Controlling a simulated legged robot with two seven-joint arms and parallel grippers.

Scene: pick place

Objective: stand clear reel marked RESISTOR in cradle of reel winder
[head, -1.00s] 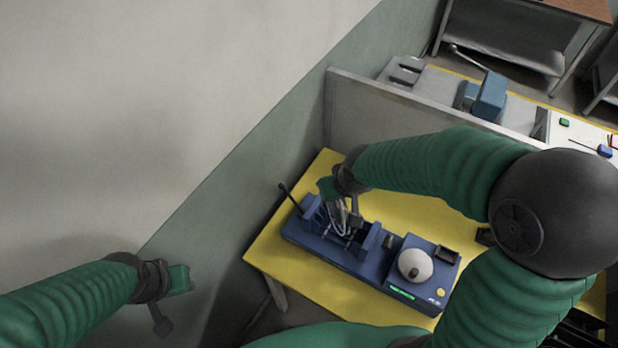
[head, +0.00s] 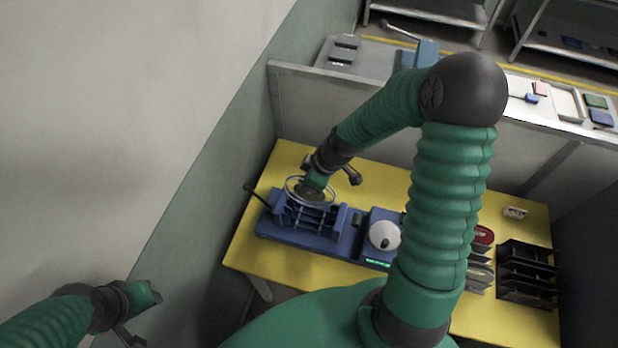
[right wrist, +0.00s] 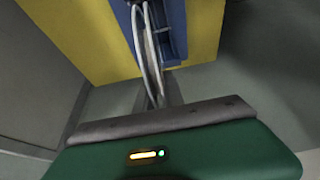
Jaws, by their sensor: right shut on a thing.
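The clear reel (head: 290,189) shows as a pale ring around the tip of my right gripper (head: 315,184), over the left part of the blue reel winder (head: 345,238). My right gripper is shut on the reel. The winder's cradle (head: 312,218) with its upright blue plates lies below the reel. In the right wrist view the reel (right wrist: 150,62) shows nearly edge-on as two pale rims against the blue winder (right wrist: 175,30). Whether it touches the cradle is unclear. No marking is legible. My left gripper (head: 148,293) is away at lower left; its jaws cannot be judged.
The yellow table (head: 280,262) carries the winder, with its white dome (head: 384,235) to the right. A black rack (head: 528,272) and red and grey reels (head: 482,236) stand further right, partly behind my arm. A grey partition (head: 390,122) rises behind.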

